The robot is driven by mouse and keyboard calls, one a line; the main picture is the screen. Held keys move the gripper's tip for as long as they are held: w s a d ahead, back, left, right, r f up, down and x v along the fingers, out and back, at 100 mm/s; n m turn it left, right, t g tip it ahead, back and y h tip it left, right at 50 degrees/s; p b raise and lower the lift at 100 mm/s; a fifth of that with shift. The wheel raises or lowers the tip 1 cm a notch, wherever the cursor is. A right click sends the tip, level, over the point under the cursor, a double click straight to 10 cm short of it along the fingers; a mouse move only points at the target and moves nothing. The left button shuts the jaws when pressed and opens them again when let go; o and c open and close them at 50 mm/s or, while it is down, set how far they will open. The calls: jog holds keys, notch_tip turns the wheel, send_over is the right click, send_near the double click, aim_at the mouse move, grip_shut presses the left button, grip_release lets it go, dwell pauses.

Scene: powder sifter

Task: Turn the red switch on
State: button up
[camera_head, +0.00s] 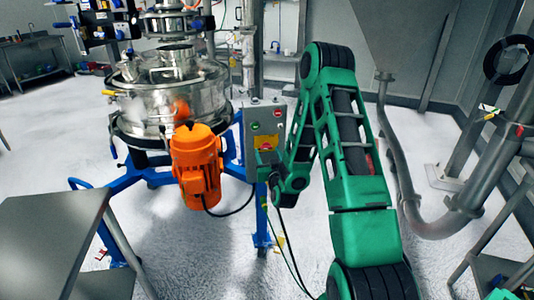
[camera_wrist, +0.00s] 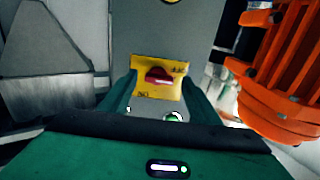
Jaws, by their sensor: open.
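The red switch (camera_wrist: 160,76) is a knob on a yellow plate (camera_wrist: 172,92) on a grey control box (camera_wrist: 195,25). In the wrist view its handle lies roughly crosswise. My gripper (camera_wrist: 159,88) is open, with one green finger on each side of the yellow plate. The switch shows between the fingers, and I cannot tell whether they touch it. In the head view the control box (camera_head: 265,117) stands right of the orange motor, with the yellow plate (camera_head: 262,142) low on its face. My gripper (camera_head: 268,160) is just below the plate there, partly hidden.
A green button (camera_wrist: 172,117) is near the switch. The orange motor (camera_head: 197,165) stands close beside the box, under the steel sifter (camera_head: 165,100) on a blue frame (camera_head: 150,180). A grey table (camera_head: 50,235) is at left. A steel pipe (camera_head: 400,185) runs at right.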

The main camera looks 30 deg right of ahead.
jog(key=shift+x, duration=0.9)
jog(key=c, duration=1.1)
jog(key=shift+o, duration=0.2)
